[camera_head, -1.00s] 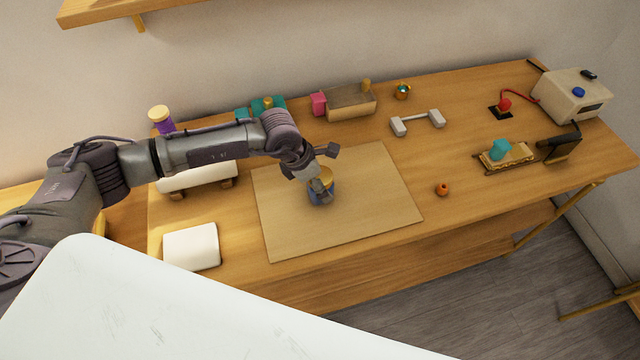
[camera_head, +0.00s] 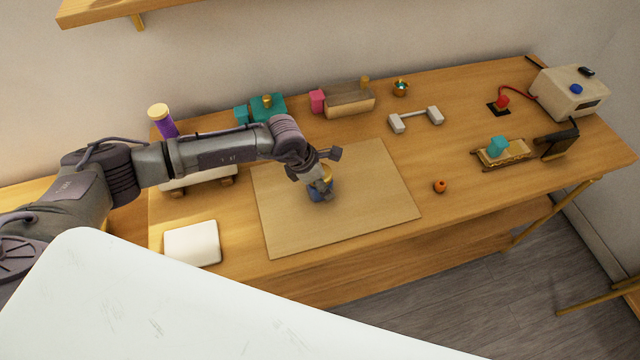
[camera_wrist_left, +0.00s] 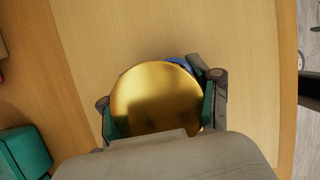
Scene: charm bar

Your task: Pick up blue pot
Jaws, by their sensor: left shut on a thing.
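The blue pot (camera_head: 314,195) with a round gold top is over the tan mat (camera_head: 380,225) on the table. My left gripper (camera_head: 320,184) is shut on it from above and hides part of it. In the left wrist view the gold top (camera_wrist_left: 155,98) fills the space between the two fingers, with a sliver of blue rim (camera_wrist_left: 180,63) behind it. I cannot tell whether the pot touches the mat. My right gripper is not in view.
A white block (camera_head: 192,244) lies left of the mat. Teal (camera_head: 268,105) and pink-and-wood (camera_head: 348,98) items stand behind it. A grey dumbbell-shaped piece (camera_head: 415,119), a small orange pot (camera_head: 440,186) and a tray with a teal block (camera_head: 503,155) are to the right.

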